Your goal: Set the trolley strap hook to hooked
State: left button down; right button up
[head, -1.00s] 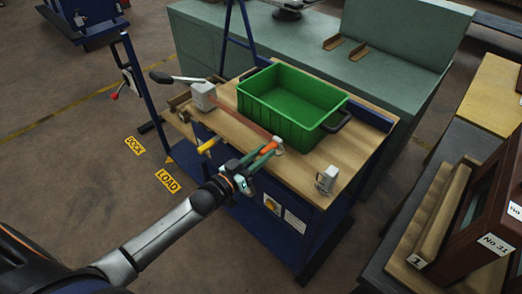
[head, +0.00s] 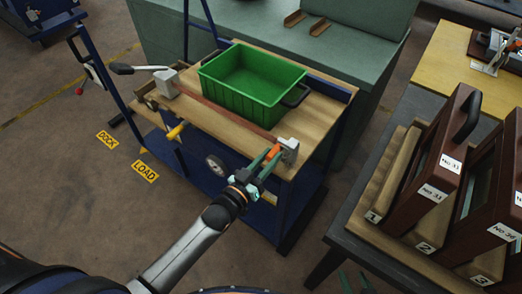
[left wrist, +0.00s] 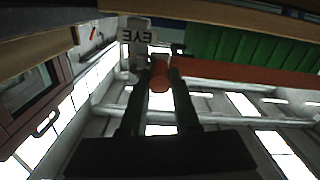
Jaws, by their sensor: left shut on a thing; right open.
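The strap hook has an orange grip (head: 274,151), and my left gripper (head: 268,160) is shut on it. The grip also shows between the fingers in the left wrist view (left wrist: 159,76). The red-brown strap (head: 225,116) runs taut from the grey ratchet block (head: 166,84) along the front of the green crate (head: 250,85). The hook end is right beside the grey eye bracket (head: 289,149), labelled EYE in the left wrist view (left wrist: 137,37). Whether the hook is through the eye cannot be told. My right gripper (head: 356,282) is open and empty at the bottom edge.
The trolley's wooden top (head: 312,125) carries the crate and bracket. A yellow handle (head: 176,131) sticks out at its front. On the right, a dark table holds brown numbered frames (head: 440,150) in a wooden rack. Open floor lies at the front left.

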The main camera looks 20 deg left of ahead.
pick_arm(q)
jog(key=shift+s+d, duration=0.15)
jog(key=shift+d, duration=0.1)
jog(key=c, duration=0.7)
grip_release()
jog(key=shift+o, duration=0.2)
jog(key=v, duration=1.2)
jog(key=shift+s, duration=0.2)
jog(key=shift+s+a, duration=0.1)
